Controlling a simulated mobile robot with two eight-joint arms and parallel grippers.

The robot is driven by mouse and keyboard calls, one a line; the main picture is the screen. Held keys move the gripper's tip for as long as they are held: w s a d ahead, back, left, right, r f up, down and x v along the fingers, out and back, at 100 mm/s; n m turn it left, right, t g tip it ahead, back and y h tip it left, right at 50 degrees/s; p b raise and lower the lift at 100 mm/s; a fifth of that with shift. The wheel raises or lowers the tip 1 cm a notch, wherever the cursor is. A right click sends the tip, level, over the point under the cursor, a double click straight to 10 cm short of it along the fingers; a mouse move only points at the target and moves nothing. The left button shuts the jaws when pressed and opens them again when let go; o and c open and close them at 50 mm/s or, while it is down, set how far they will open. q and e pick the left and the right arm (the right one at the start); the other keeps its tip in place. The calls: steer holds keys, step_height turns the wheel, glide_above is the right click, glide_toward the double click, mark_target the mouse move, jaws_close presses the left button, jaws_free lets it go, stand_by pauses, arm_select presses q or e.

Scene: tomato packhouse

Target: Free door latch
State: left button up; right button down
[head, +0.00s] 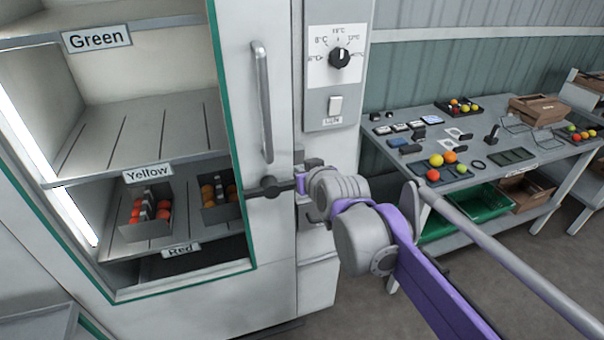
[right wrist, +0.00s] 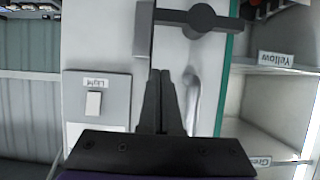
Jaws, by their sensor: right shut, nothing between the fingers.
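The door latch (head: 268,187) is a dark bar with a round hub on the white door front, below the door handle (head: 262,100). The bar lies roughly level in the head view. In the right wrist view the latch (right wrist: 203,19) shows at the top, its bar running to a grey upright bracket (right wrist: 142,30). My right gripper (right wrist: 161,73) is shut and empty, its fingertips close to the bracket and the bar's end. Contact cannot be told. In the head view my wrist partly hides the bar's right end. My left gripper is not in view.
The cabinet has labelled shelves, with two trays of tomatoes (head: 146,222) on the Yellow shelf. A light switch (head: 336,105) and temperature dial (head: 340,57) are on the panel right of the door. A grey table (head: 405,160) with tomatoes and tools stands at the right.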

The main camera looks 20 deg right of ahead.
mark_target(271, 189)
steer(key=x, duration=0.7)
step_height(271, 189, down, 3)
steer(key=shift+r, duration=0.2)
steer(key=shift+s+f, duration=0.25)
steer(key=shift+f, duration=0.3)
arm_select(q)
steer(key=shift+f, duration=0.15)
arm_select(e)
steer(key=shift+f, duration=0.2)
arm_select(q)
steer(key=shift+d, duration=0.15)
arm_select(e)
steer(key=shift+d+f, duration=0.15)
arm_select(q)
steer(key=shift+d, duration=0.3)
